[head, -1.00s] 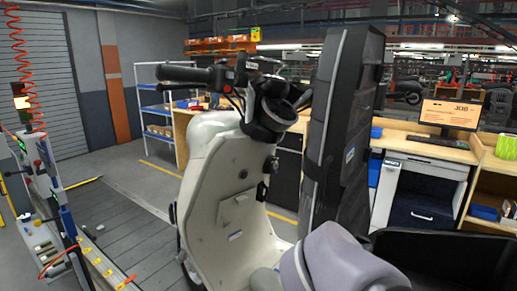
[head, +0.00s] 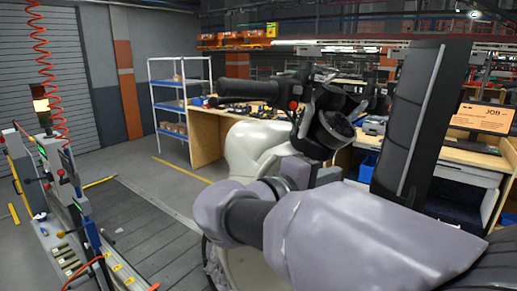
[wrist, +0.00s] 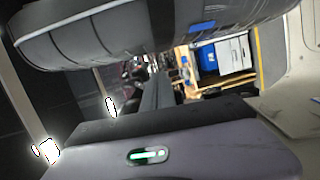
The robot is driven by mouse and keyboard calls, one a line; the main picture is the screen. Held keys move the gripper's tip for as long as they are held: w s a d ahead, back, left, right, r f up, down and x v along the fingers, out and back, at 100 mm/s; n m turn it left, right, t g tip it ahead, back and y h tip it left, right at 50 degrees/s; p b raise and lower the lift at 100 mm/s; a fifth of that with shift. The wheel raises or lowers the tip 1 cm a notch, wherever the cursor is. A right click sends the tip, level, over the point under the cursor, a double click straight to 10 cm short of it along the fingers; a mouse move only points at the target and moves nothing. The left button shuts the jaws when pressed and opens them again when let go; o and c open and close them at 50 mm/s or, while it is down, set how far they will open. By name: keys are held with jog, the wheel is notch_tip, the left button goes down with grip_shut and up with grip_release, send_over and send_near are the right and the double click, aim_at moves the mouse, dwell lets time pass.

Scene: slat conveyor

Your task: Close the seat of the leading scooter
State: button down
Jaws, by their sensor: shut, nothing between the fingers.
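The scooter's seat (head: 415,125) is a tall black slab standing raised, its top leaning slightly right in the head view. In the wrist view its dark side with grey piping (wrist: 110,38) spans the top. The scooter's cream body (head: 250,150) and handlebar (head: 255,90) are left of the seat, partly hidden by my arm. My gripper (wrist: 157,95) appears as a dark narrow bar beyond the wrist housing, shut and empty, below the seat in that picture. In the head view my arm lies in front of the seat's lower part; I cannot tell whether the gripper touches it.
A workbench with a monitor (head: 482,119) stands behind at the right. A blue-white shelf rack (head: 168,105) stands at the back left. A control post (head: 75,200) with a red coiled cable is at the left. The slatted floor (head: 150,225) between is clear.

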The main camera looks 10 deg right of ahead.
jog(key=w+d+r+b, duration=0.1)
jog(key=w+d+b, duration=0.1)
jog(key=d, duration=0.9)
jog(key=shift+w+t+b, duration=0.35)
jog(key=shift+t+b, duration=0.05)
jog(key=shift+r, duration=0.1)
